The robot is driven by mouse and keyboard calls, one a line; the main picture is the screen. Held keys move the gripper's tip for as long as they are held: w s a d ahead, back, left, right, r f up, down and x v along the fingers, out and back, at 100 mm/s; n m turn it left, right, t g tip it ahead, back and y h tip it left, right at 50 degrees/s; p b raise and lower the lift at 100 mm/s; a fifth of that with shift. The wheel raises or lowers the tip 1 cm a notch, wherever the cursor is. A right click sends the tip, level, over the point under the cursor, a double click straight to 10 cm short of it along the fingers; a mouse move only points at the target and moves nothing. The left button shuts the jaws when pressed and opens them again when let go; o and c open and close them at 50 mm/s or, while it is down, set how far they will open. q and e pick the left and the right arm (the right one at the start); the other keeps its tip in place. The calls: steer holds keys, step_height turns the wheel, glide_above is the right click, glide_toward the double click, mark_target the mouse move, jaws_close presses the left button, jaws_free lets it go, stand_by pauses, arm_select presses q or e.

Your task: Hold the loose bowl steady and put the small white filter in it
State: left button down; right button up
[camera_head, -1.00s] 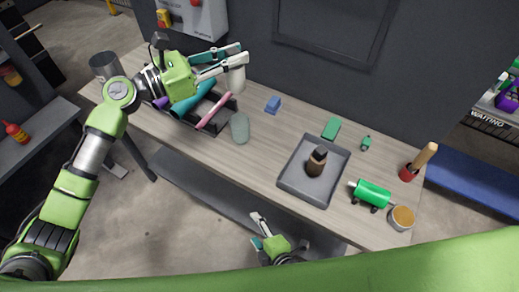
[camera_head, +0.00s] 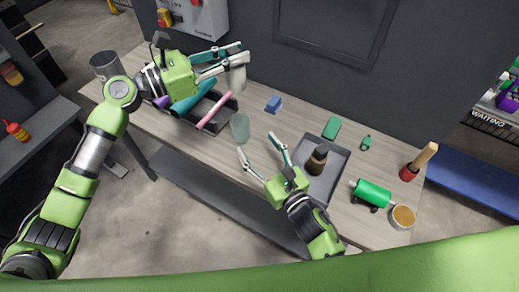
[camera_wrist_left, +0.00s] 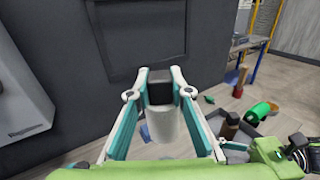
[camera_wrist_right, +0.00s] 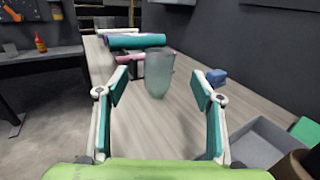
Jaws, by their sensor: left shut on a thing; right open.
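The small white filter (camera_head: 238,79) is a pale cylinder hanging upright above the back of the bench. My left gripper (camera_head: 241,55) is shut on its upper end. In the left wrist view, the filter (camera_wrist_left: 166,125) hangs below the fingertips, with a dark block between them. The loose bowl (camera_head: 240,127) is a translucent grey-green cup standing on the bench, lower than the filter. My right gripper (camera_head: 257,145) is open and empty, its fingers pointing at the bowl. In the right wrist view, the bowl (camera_wrist_right: 158,75) lies ahead, centred between the spread fingers and apparently untouched.
A dark tray (camera_head: 216,119) with teal and pink rolls sits left of the bowl. A grey tray (camera_head: 336,160) with a brown bottle (camera_head: 317,158) lies right of my right gripper. A blue block (camera_head: 273,104) is behind. The bench (camera_head: 215,155) is clear in front of the bowl.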

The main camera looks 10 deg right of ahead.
mark_target(244, 128)
steer(key=x, duration=1.1)
steer(key=shift+w, duration=0.15)
steer(key=c, duration=1.2)
